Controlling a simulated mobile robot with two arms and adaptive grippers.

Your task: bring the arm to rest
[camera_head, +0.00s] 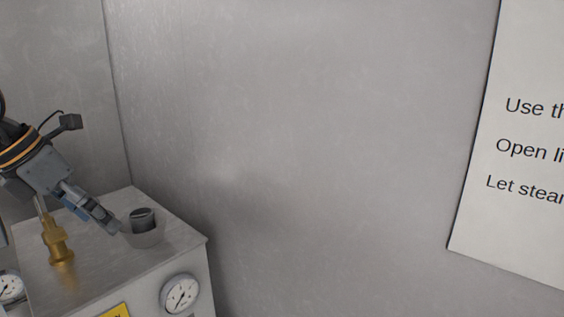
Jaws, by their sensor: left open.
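My left gripper (108,225) comes in from the left, tilted down to the right over the top of a grey metal machine (177,240). Its jaws are open, with the fingertips close beside a dark round knob (142,219) that sits in a pale collar on the machine's top. I cannot tell whether the fingertips touch the collar. My right gripper is not in view.
A brass fitting (56,243) stands on the machine's top below my left arm. A wall sign (520,140) hangs at the right. The space in the middle is clear.

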